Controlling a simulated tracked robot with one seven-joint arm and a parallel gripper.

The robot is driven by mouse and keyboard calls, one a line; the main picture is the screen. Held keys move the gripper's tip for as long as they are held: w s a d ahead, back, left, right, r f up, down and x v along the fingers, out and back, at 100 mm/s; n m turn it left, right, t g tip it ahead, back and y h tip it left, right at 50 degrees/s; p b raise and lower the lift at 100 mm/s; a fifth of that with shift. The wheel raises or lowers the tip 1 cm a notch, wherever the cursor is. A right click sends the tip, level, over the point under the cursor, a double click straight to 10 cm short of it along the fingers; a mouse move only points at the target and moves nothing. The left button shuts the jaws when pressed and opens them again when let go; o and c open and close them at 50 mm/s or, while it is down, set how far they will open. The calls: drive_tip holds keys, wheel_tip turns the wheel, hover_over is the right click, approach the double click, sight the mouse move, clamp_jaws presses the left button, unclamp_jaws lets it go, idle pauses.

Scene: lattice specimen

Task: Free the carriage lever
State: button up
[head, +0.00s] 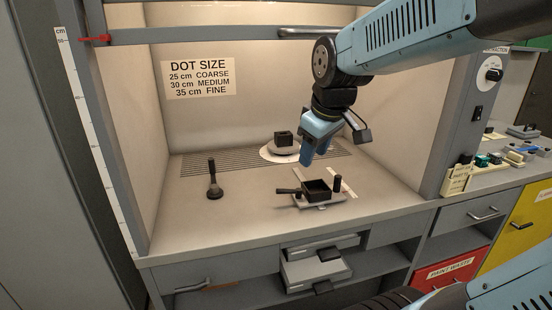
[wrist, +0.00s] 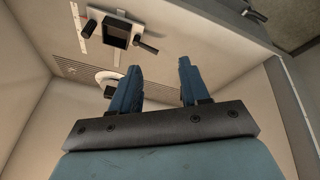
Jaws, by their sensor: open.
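The carriage is a pale flat plate (head: 325,203) in front of the booth floor's middle, carrying a black open box (head: 317,188). A short black handle (head: 287,191) sticks out to the box's left, and a black post (head: 338,183) stands at its right. I cannot tell which of these is the carriage lever, or what holds it. The box (wrist: 117,31), handle (wrist: 147,48) and post (wrist: 88,27) also show in the wrist view, turned about. My gripper (head: 315,156) is open and empty, pointing down above and behind the carriage. Its fingers (wrist: 159,65) touch nothing.
A black upright tool with a round base (head: 213,182) stands on the floor at left. A white turntable (head: 270,154) with a small black block (head: 283,138) is behind. The booth has a left ruler (head: 95,140) with a red pointer (head: 97,39) and a raised sash bar (head: 200,35).

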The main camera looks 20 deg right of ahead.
drive_tip(key=w+a+f+n+g, duration=0.1)
drive_tip(key=w+f+n, duration=0.4)
drive_tip(key=w, duration=0.4)
drive_tip(key=n+g, duration=0.1)
drive_tip(key=n, duration=0.5)
approach(278, 192)
drive_tip(key=x, duration=1)
drive_tip(key=shift+w+d+f, duration=0.2)
drive_tip(key=shift+w+f, duration=0.1)
drive_tip(key=shift+w, duration=0.1)
clamp_jaws()
